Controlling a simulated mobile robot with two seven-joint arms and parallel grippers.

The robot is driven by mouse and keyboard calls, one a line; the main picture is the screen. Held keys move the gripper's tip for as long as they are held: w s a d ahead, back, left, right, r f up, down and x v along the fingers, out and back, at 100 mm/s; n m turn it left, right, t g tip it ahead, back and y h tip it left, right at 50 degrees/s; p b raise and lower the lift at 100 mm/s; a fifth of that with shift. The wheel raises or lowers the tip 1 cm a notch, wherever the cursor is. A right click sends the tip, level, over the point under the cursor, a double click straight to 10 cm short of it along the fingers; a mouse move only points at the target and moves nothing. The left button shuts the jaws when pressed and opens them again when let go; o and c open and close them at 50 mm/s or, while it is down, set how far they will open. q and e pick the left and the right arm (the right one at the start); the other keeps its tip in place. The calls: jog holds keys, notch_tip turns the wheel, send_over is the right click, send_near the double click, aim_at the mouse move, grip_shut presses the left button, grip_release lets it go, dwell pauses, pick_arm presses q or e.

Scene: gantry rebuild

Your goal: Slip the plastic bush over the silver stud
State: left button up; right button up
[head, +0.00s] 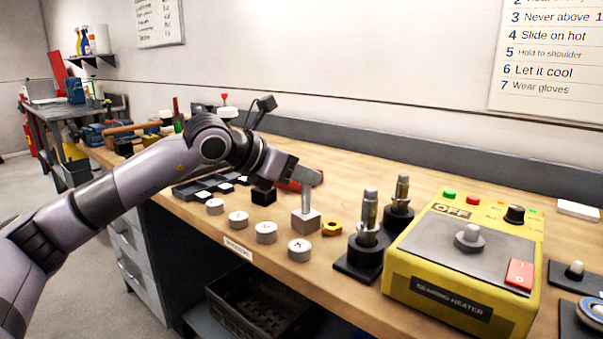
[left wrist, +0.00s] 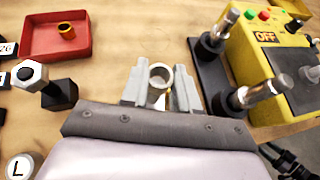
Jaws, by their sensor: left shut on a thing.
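My left gripper (head: 308,178) reaches in from the left, over the middle of the bench. In the left wrist view its two grey fingers (left wrist: 161,90) are shut on a pale ring, the plastic bush (left wrist: 151,76). Bench wood shows through the bush's opening. In the head view the bush cannot be made out. A silver stud (head: 306,198) stands upright on a square silver block (head: 306,223), right under the gripper's fingertips. I cannot tell whether bush and stud touch. My right gripper is not in view.
Several white lettered discs (head: 266,232) line the front edge. A yellow nut (head: 331,228) lies right of the block. Two metal posts (head: 369,212) on black bases stand before the yellow bearing heater (head: 440,290). A red tray (left wrist: 88,47) and a black block (left wrist: 60,94) lie left.

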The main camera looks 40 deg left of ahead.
pick_arm(q)
jog(key=shift+f+b, duration=0.3)
jog(key=shift+b, duration=0.1)
dwell(0.6)
jog(key=o, duration=1.5)
notch_tip(320, 180, up, 7)
jog(key=p, duration=0.5)
dwell(0.4)
dwell(0.5)
